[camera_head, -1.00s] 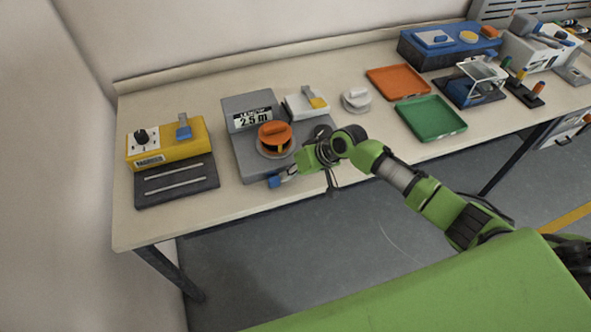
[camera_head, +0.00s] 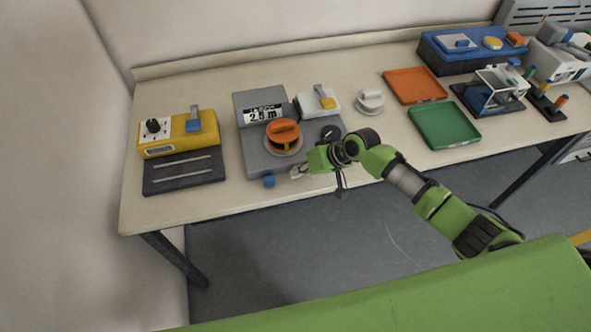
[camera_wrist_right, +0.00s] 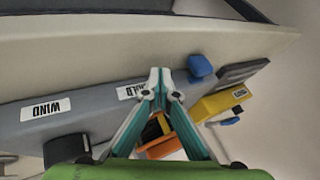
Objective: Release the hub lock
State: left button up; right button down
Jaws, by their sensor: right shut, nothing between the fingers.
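The grey winding machine (camera_head: 253,152) has a display reading 2.5 m and a round orange hub (camera_head: 283,131) on top. A blue knob (camera_head: 269,181) sits at its front edge, near the left corner. It also shows in the right wrist view (camera_wrist_right: 201,66), beside a partly hidden label ending in "LD". A WIND label (camera_wrist_right: 45,109) is farther along the same face. My right gripper (camera_head: 297,173) is shut and empty at the front edge, just right of the blue knob with a small gap. Its tips (camera_wrist_right: 158,80) partly cover the label. My left gripper is out of view.
A yellow box (camera_head: 178,136) with a dark slotted plate stands left of the machine. Orange (camera_head: 414,86) and green (camera_head: 443,125) trays lie farther right.

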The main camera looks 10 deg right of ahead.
jog(key=shift+v, duration=1)
jog(key=v, duration=0.1)
jog(key=b+v, duration=0.1)
jog(key=v, duration=0.1)
jog(key=shift+s+a+r, duration=0.2)
jog(key=shift+r, duration=0.25)
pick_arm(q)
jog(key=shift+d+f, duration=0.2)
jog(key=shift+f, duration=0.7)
pick_arm(e)
jog(key=v, duration=0.4)
jog(key=shift+f, duration=0.1)
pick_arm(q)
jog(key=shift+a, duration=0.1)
pick_arm(e)
jog(key=shift+d, duration=0.1)
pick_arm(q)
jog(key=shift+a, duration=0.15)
